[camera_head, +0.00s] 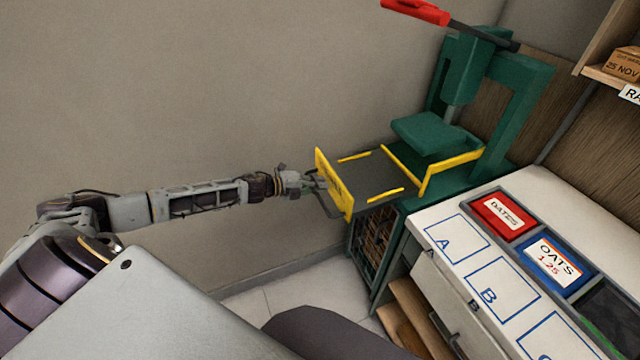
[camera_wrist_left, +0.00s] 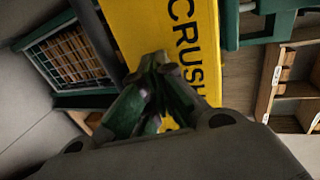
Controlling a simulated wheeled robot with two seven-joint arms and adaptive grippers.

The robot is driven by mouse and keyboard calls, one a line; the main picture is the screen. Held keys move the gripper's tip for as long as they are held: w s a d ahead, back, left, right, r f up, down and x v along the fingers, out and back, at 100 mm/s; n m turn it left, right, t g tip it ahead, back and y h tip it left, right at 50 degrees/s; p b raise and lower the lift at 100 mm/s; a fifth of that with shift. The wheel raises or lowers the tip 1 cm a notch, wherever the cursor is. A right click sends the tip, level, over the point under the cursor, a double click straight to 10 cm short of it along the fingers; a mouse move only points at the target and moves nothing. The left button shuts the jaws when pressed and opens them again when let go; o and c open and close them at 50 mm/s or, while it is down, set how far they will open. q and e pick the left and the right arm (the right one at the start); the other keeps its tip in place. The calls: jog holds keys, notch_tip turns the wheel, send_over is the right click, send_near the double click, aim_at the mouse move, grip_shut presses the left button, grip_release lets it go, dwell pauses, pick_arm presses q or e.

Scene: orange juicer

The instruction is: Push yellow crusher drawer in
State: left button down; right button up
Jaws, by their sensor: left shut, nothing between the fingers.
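The yellow crusher drawer (camera_head: 334,186) sticks out toward the left from the green crusher (camera_head: 462,100). Its yellow front panel faces my left arm, with a dark tray and yellow side rails behind it. My left gripper (camera_head: 318,184) is shut and empty, right at the yellow front panel. In the left wrist view the shut fingertips (camera_wrist_left: 158,62) lie against or just in front of the yellow panel (camera_wrist_left: 180,25), which bears the letters "CRUSH"; I cannot tell whether they touch. My right gripper does not show.
The crusher has a red-handled lever (camera_head: 415,11) on top. A white counter (camera_head: 430,212) with spaces marked A and B, a red DATES bin (camera_head: 503,215) and a blue OATS bin (camera_head: 552,262) stands at the right. A wall runs behind my left arm.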

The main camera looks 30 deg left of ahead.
pick_arm(q)
jog(key=shift+w+d, duration=0.1)
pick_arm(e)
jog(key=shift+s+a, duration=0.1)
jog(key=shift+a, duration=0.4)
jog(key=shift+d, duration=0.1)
